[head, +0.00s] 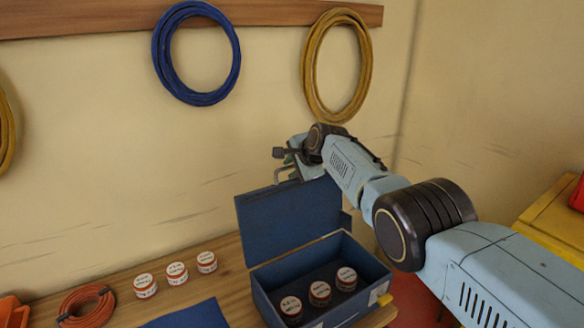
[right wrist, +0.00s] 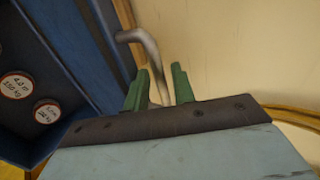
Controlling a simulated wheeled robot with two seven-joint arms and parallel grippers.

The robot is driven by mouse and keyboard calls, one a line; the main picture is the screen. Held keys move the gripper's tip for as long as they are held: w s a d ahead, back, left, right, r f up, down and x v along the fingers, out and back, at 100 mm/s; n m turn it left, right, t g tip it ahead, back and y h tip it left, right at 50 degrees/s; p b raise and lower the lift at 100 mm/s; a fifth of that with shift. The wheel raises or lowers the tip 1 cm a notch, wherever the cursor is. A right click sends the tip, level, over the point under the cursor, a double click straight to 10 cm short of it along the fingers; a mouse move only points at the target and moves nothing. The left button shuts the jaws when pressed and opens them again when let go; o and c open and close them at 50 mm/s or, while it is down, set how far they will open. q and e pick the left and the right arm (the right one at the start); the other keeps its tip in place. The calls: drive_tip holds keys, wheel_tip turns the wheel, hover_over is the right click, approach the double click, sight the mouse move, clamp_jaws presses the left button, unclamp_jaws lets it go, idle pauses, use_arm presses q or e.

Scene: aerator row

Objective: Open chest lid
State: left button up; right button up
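The blue chest (head: 262,290) stands on the wooden bench with its lid (head: 290,215) raised roughly upright, so its inside shows. A grey bent handle (head: 284,174) sticks out at the lid's upper edge; it also shows in the right wrist view (right wrist: 146,50). My right gripper (head: 289,160) is at that handle. In the right wrist view its green fingers (right wrist: 160,88) stand apart, with part of the handle between them and no clear grip on it. My left gripper is in neither view.
Three labelled jars (head: 319,292) sit inside the chest. Three more (head: 177,273) stand left of it, near an orange cable coil (head: 86,306) and a blue mat (head: 190,316). Blue (head: 161,55) and yellow (head: 310,60) hoses hang on the wall behind. A yellow cabinet (head: 552,222) is at right.

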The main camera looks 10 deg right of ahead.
drive_tip(key=shift+s+r, duration=0.1)
drive_tip(key=shift+r, duration=0.1)
drive_tip(key=shift+s+d+r, duration=0.15)
drive_tip(key=shift+s+r, duration=0.1)
drive_tip(key=shift+r, duration=0.05)
drive_tip(key=shift+s+d+r, duration=0.2)
drive_tip(key=shift+s+r, duration=0.2)
drive_tip(key=shift+s, duration=0.2)
drive_tip(key=b+v, duration=0.1)
drive_tip(key=v, duration=0.9)
drive_tip(key=shift+s+d+r, duration=0.15)
drive_tip(key=shift+s+r, duration=0.05)
